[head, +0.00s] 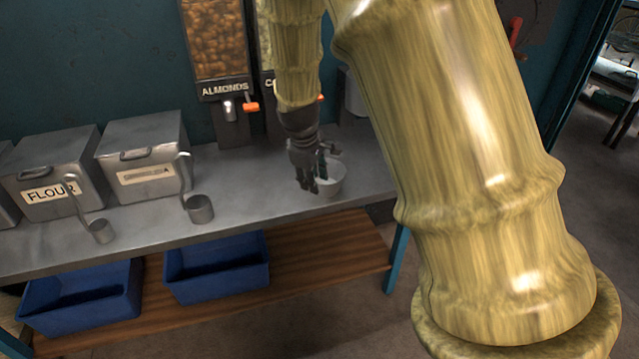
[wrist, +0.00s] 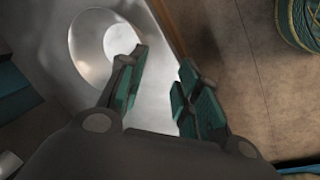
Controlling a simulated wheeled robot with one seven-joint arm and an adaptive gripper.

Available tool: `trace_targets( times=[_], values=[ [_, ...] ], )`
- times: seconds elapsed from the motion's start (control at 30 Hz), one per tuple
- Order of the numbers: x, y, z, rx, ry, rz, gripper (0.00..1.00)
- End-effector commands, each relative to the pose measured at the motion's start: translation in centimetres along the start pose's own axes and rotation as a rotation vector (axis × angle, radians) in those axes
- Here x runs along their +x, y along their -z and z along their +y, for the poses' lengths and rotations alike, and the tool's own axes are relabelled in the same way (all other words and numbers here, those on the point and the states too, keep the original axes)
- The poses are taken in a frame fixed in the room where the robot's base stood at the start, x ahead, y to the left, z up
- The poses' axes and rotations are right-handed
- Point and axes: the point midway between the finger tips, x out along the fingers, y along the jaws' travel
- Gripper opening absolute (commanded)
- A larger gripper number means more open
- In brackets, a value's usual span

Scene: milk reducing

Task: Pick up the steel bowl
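The steel bowl (head: 330,186) stands on the metal counter near its right front edge in the head view, partly hidden by my gripper. It also shows at the upper left of the wrist view (wrist: 88,48), with a bright white round patch inside. My gripper (head: 314,184) points down at the bowl. In the wrist view, my gripper (wrist: 158,98) has its green-padded fingers spread with nothing between them. I cannot tell whether the finger touches the bowl.
The counter (head: 262,187) carries a flour bin (head: 60,170), another steel bin (head: 143,155) and two ladles (head: 199,208). An almond dispenser (head: 218,50) stands behind. Blue crates (head: 217,268) sit on the wooden shelf below.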

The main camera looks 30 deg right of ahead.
Motion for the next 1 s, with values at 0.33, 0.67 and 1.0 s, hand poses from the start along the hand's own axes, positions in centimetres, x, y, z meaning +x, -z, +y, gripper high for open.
trace_targets(
  times=[0.33, 0.67, 1.0],
  values=[
    [-1.3, 0.3, 1.5, -0.019, -0.010, -0.002, 0.34],
    [2.9, 0.4, 1.6, -0.018, -0.010, -0.001, 0.34],
    [4.9, 0.8, 1.9, -0.018, -0.011, -0.001, 0.34]
  ],
)
